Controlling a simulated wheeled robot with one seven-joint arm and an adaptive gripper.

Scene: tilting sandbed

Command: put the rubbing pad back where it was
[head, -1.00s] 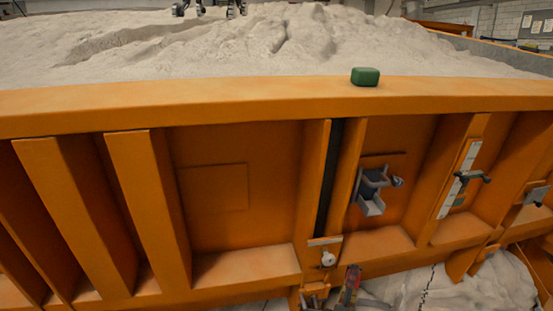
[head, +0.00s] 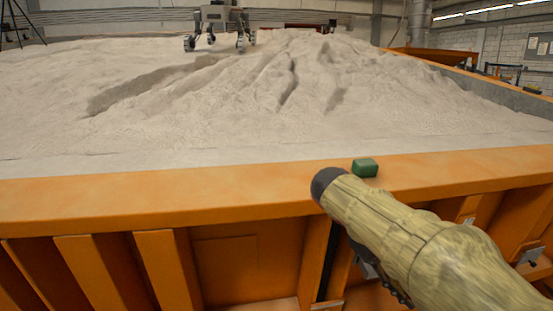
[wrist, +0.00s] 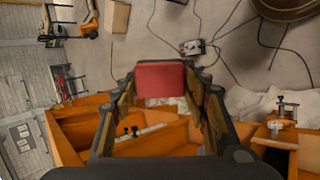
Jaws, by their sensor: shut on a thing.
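My gripper (wrist: 160,84) is shut on a red block (wrist: 160,80), held between the fingertips in the wrist view. The block looks smooth and box-shaped; whether it touches anything beyond the fingers I cannot tell. A small green block (head: 365,168) rests on the top rim of the orange sandbed (head: 180,200), just beyond the dark end of my arm link. No label shows which block is the rubbing pad.
Sand (head: 240,110) fills the bed, with a wheeled rover (head: 220,22) standing at the back. The wrist view shows cables, a brown box (wrist: 115,16) and open floor (wrist: 225,70). The rim left of my arm is clear.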

